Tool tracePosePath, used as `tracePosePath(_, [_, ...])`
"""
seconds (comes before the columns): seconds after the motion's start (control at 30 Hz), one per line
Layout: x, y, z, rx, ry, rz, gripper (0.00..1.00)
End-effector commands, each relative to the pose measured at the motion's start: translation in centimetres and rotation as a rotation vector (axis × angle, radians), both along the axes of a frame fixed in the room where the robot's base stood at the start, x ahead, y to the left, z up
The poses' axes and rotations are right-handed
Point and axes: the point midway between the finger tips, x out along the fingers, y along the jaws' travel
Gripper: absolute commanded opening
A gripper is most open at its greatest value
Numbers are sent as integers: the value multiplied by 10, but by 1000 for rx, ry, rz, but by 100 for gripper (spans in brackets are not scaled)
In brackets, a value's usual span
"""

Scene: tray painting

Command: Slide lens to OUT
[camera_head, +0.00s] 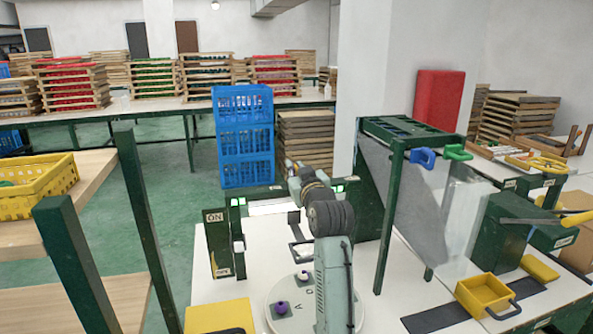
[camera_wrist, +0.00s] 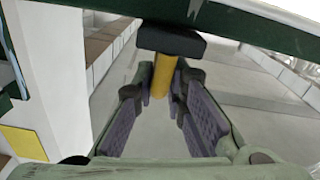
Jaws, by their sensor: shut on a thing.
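In the wrist view, my gripper (camera_wrist: 161,88) is shut on a yellow handle (camera_wrist: 163,70) with a black head (camera_wrist: 170,41). The purple finger pads lie on both sides of the handle. The black head sits just under a dark green beam (camera_wrist: 225,24). In the head view, my arm reaches to a low green frame with lit white panels (camera_head: 267,207) at the back of the white table. My fingers and the handle cannot be made out there. I cannot tell which part is the lens, and no OUT label is readable.
A green post with an ON label (camera_head: 213,217) stands left of my arm. A clear sheet hangs in a tall green frame (camera_head: 390,215) at the right. A yellow bin (camera_head: 484,296) is at the front right.

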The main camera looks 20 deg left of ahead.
Motion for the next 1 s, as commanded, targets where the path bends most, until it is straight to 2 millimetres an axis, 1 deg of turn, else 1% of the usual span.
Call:
tracePosePath(0.07, [1, -2, -1, -3, -1, 1, 0])
tracePosePath(0.17, [10, -15, -2, -3, -1, -3, 0])
tracePosePath(0.4, [44, -65, -2, -3, -1, -2, 0])
tracePosePath(0.5, [54, -80, -2, -4, -1, -1, 0])
tracePosePath(0.63, [60, -89, -1, -4, -1, 2, 0])
tracePosePath(0.93, [62, -93, 0, -3, -3, -4, 0])
tracePosePath(0.97, [62, -93, 0, -3, -3, -4, 14])
tracePosePath(1.0, [62, -93, 0, -2, -2, -5, 16])
